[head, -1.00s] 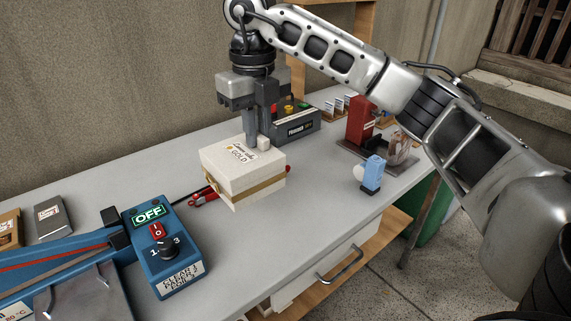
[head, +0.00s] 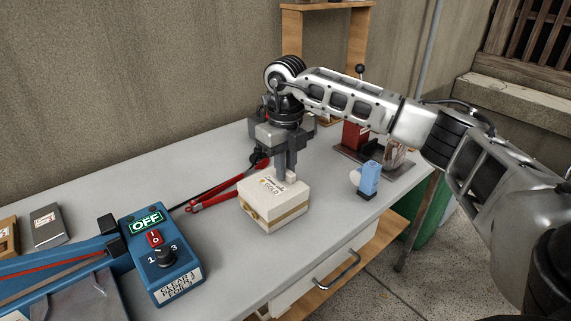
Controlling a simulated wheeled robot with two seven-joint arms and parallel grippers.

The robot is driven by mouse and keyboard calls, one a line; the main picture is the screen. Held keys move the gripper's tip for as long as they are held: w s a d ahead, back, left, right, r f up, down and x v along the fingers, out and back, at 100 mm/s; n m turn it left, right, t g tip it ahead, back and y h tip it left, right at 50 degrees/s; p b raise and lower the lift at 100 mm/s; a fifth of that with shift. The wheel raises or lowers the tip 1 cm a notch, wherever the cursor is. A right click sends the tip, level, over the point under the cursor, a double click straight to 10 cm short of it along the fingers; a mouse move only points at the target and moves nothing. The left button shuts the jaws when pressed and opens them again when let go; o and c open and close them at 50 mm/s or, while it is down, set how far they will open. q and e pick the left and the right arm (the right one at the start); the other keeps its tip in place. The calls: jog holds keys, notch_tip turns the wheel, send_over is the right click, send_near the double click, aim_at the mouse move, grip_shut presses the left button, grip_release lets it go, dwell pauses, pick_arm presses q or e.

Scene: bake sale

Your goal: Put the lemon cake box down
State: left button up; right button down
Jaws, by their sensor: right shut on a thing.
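The lemon cake box (head: 272,211) is a small cream box with a tan band and a label on its lid. It is at or just above the grey worktop, near the front edge above the drawer; I cannot tell for sure whether it touches. My right gripper (head: 287,172) points down over the box. Its fingers are shut on the box at the lid's back right part. My left gripper is not in view.
A red-handled tool (head: 215,199) lies just left of the box. A blue sealer with an OFF display (head: 158,250) stands at front left. A light blue bottle-like object (head: 368,180) stands to the right. The worktop (head: 205,232) between sealer and box is clear.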

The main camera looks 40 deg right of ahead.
jog(key=c, duration=1.4)
grip_release()
jog(key=shift+f, duration=0.1)
jog(key=shift+r, duration=0.3)
notch_tip(320, 180, up, 12)
jog(key=shift+f, duration=0.15)
